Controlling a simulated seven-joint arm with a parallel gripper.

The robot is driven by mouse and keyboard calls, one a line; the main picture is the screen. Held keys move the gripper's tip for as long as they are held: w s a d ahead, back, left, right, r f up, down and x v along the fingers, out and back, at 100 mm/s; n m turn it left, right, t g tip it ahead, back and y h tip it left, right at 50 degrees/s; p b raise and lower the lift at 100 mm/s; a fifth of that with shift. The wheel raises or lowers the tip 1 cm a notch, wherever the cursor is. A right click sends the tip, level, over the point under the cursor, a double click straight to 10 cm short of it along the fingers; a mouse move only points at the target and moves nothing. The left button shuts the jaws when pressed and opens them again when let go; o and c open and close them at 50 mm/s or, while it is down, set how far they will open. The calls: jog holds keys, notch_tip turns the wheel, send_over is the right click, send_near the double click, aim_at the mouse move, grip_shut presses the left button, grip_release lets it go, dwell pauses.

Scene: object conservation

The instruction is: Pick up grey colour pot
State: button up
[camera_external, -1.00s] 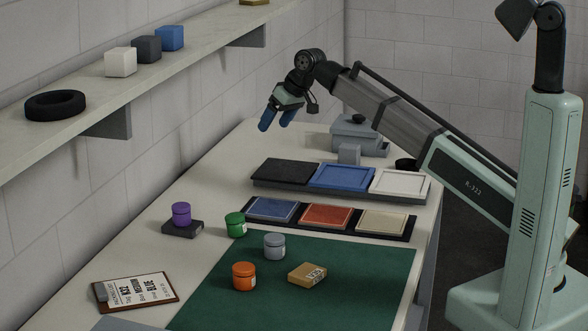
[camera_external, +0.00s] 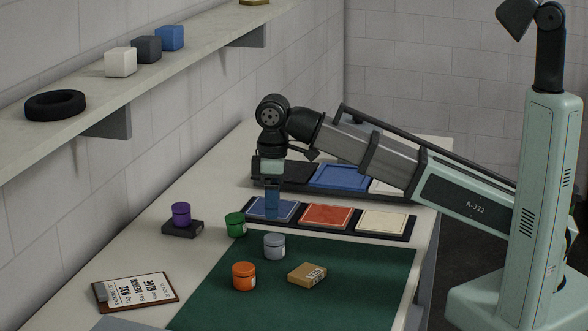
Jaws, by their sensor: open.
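The grey pot (camera_external: 274,246) stands upright on the green mat (camera_external: 345,300), near its back left corner. My gripper (camera_external: 272,213) points straight down above and behind the grey pot, in front of the blue square pad (camera_external: 254,207) in this view. The blue fingers overlap each other from this angle, so the gap between them is hidden. Nothing shows between them, and they are apart from the grey pot.
An orange pot (camera_external: 243,277) and a small cardboard box (camera_external: 307,274) sit close to the grey pot. A green pot (camera_external: 236,225) stands at the mat's back left corner. A purple pot (camera_external: 181,214) stands on a black block. A clipboard (camera_external: 136,289) lies front left.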

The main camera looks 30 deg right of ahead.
aim_at(275, 237)
jog(key=shift+s+a+f, duration=0.1)
jog(key=shift+s+f, duration=0.15)
jog(key=shift+s, duration=0.3)
jog(key=shift+f, duration=3.55)
jog(key=c, duration=1.2)
